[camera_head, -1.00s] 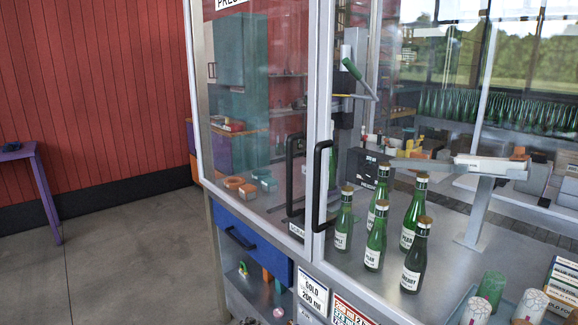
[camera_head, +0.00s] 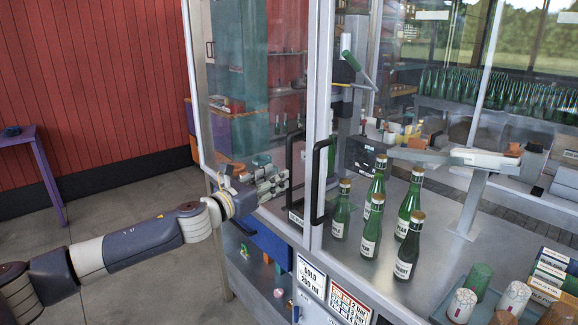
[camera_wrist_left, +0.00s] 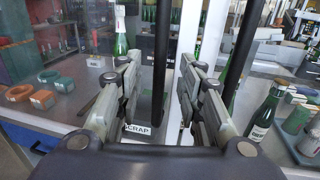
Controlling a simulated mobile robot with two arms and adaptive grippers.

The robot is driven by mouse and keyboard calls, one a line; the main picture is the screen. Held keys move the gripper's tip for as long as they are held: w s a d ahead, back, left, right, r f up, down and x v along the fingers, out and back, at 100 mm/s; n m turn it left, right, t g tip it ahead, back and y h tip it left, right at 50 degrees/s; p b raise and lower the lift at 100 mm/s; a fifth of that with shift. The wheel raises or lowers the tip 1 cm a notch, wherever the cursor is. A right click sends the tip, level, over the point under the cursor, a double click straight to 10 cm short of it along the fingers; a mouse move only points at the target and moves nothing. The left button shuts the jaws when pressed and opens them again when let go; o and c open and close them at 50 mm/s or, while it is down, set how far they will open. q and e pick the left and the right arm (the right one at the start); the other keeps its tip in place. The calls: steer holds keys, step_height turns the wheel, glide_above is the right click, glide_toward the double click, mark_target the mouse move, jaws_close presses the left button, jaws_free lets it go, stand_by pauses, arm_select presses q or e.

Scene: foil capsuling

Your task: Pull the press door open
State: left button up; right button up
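The press door is a glazed panel in a pale metal frame (camera_head: 311,70), with a black vertical bar handle (camera_head: 290,150). A second black bar handle (camera_head: 319,165) stands just right of it, on the adjoining panel. My left gripper (camera_head: 286,180) comes in from the left, its fingertips at the lower part of the left handle. In the left wrist view my fingers (camera_wrist_left: 157,80) are spread open, and the left handle (camera_wrist_left: 161,45) shows between them. The second handle (camera_wrist_left: 241,50) is behind the right finger. I cannot tell whether a finger touches. The door looks closed. My right gripper is out of view.
Green bottles (camera_head: 371,225) stand behind the glass at right. A blue drawer (camera_head: 270,240) sits below the door, near my forearm. A purple table (camera_head: 40,165) stands by the red wall at left. The floor at left is open.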

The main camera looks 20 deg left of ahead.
arm_select(q)
steer(key=p+x, duration=0.1)
steer(key=x, duration=0.6)
steer(key=shift+p, duration=0.35)
steer(key=shift+s, duration=0.1)
jaws_close()
